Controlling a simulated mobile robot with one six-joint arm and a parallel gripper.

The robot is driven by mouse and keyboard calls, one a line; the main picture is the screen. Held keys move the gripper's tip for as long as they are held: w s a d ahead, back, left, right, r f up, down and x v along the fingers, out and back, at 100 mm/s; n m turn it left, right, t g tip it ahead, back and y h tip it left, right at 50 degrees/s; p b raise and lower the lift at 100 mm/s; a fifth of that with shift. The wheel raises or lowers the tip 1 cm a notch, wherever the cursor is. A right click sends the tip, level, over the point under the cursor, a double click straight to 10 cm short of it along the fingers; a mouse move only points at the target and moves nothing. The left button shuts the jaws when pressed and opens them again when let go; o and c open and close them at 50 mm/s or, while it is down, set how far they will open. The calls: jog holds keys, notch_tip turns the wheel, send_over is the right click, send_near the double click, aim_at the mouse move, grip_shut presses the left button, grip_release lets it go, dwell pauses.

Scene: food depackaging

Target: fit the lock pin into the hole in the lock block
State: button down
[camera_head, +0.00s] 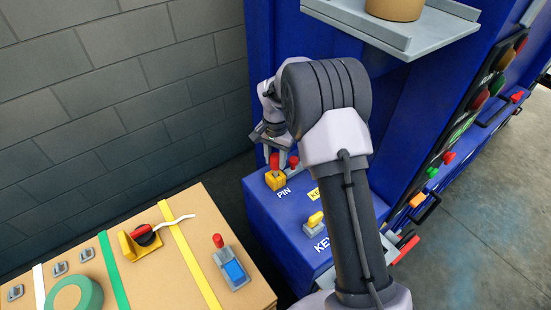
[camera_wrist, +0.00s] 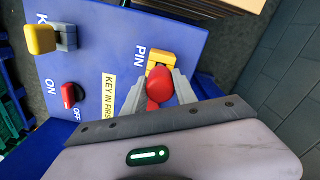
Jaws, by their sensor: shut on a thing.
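The red lock pin (camera_wrist: 156,84) is between the fingers of my gripper (camera_wrist: 154,92), which is shut on it. The yellow lock block (camera_wrist: 163,58) sits beside the PIN label on the blue panel. In the head view the pin (camera_head: 274,160) is upright directly over the lock block (camera_head: 276,181), with my gripper (camera_head: 283,163) around it. The pin's lower end and the hole are hidden, so I cannot tell whether the pin is in the hole.
A yellow key piece (camera_head: 315,219) stands in a grey block by the KEY label. A red switch (camera_wrist: 68,94) is by the OFF label. A cardboard box (camera_head: 135,283) carrying tape, a red-handled tool and a blue-screened device stands at left. A grey shelf (camera_head: 395,30) overhangs above.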

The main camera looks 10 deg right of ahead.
jog(key=shift+f+b, duration=0.85)
jog(key=shift+f, duration=0.25)
jog(key=c, duration=0.9)
grip_release()
notch_tip(320, 180, up, 18)
jog(key=p, duration=0.1)
jog(key=shift+f+p, duration=0.25)
jog(key=shift+p, duration=0.1)
